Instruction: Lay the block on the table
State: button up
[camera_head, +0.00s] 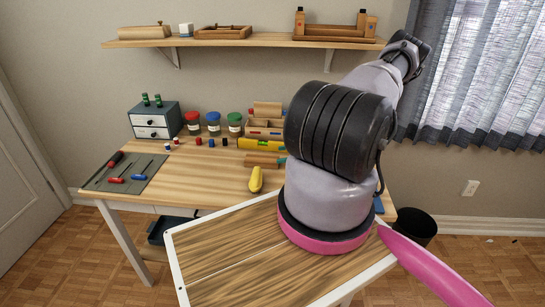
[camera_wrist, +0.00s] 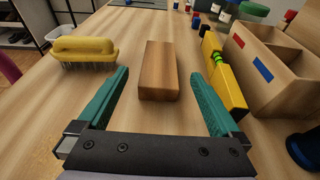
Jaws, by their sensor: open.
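The block (camera_wrist: 157,60) is a plain brown wooden bar in the wrist view, lying long side down on the wooden table (camera_head: 205,165). It also shows in the head view as a small brown bar (camera_head: 262,160). My gripper (camera_wrist: 160,74) is open, with one teal finger to each side of the block's near end. A gap shows between each finger and the block. In the head view my arm hides most of the gripper; only a bit of teal shows by the block.
A yellow brush (camera_wrist: 85,50) lies left of the block. A yellow level (camera_wrist: 222,75) and a wooden box (camera_wrist: 268,62) stand close on the right. Jars (camera_head: 213,122), a small drawer unit (camera_head: 155,121) and a tool mat (camera_head: 125,172) are farther left in the head view.

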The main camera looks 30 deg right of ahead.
jog(key=shift+s+d+r, duration=0.2)
jog(key=shift+s+d, duration=0.15)
jog(key=shift+d, duration=0.25)
jog(key=shift+r, duration=0.1)
jog(key=a+r+n+g+h, duration=0.2)
jog(key=a+r+n, duration=0.2)
jog(key=r, duration=0.6)
jog(key=a+r+n+g+h, duration=0.2)
jog(key=a+r+n+g, duration=0.15)
jog(key=r, duration=0.75)
jog(key=a+r+n+g+h, duration=0.2)
jog(key=a+r+n, duration=0.3)
jog(key=r, duration=0.5)
jog(key=s+a+r+n+t+h, duration=0.1)
jog(key=s+a+r+n+t, duration=0.1)
jog(key=s+a+r, duration=0.2)
jog(key=s+a+r+n+t+h, duration=0.2)
jog(key=s+a+r+n, duration=0.1)
jog(key=s+r, duration=0.6)
jog(key=s+a+r+n+t+h, duration=0.1)
jog(key=s+a+r+n+t, duration=0.1)
jog(key=s+r, duration=0.5)
jog(key=a+n, duration=0.1)
jog(key=a, duration=0.1)
jog(key=shift+s+a, duration=0.2)
jog(key=shift+a, duration=0.1)
